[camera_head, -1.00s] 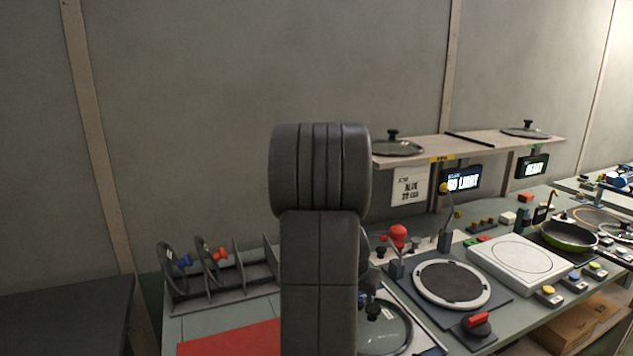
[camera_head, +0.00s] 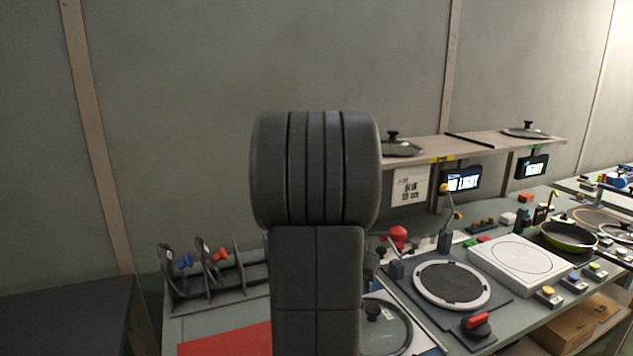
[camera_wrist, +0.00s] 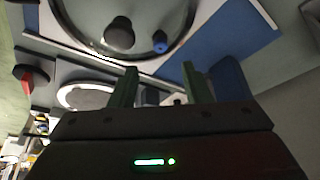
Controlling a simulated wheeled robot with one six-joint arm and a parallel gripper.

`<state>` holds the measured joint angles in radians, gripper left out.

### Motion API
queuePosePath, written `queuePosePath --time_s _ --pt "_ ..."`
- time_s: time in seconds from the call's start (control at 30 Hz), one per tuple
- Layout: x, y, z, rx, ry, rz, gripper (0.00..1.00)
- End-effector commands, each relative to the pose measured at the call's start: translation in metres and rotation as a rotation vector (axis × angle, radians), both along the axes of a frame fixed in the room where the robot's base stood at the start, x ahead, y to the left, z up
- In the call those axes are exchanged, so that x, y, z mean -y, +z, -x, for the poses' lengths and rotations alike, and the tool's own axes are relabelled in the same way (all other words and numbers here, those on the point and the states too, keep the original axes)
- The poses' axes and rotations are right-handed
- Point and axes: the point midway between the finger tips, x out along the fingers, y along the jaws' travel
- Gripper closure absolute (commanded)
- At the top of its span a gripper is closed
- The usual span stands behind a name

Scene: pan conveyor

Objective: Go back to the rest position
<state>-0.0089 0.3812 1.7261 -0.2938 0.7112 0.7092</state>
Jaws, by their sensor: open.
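My gripper (camera_wrist: 158,88) shows in the wrist view with its two green fingers apart and nothing between them. Beyond the fingertips is a glass lid with a black knob (camera_wrist: 119,35) and a small blue piece (camera_wrist: 160,42) near its rim. In the head view my arm stands upright in the middle and hides my gripper. The glass lid (camera_head: 388,328) shows there just right of my arm, partly covered by it.
A rack (camera_head: 215,290) with lids and a red mat (camera_head: 225,342) are left of my arm. A round burner plate (camera_head: 452,284), red knob (camera_head: 478,322), white scale (camera_head: 520,262) and green pan (camera_head: 568,237) are right. A shelf (camera_head: 470,146) runs behind.

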Motion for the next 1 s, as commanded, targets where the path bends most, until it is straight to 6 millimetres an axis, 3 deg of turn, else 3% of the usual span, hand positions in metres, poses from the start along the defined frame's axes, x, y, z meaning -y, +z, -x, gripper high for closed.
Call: queuePosePath --time_s 0.47,0.5,0.7,0.87,1.0 --pt "0.016 -0.078 -0.027 -0.003 -0.002 -0.001 0.57" --pt "0.016 -0.066 -0.027 0.001 -0.002 0.0 0.57" --pt "0.015 -0.045 -0.027 0.0 -0.001 0.0 0.57" --pt "0.015 -0.047 -0.026 -0.003 0.0 -0.001 0.57" --pt "0.015 -0.032 -0.027 0.001 -0.001 0.0 0.57"
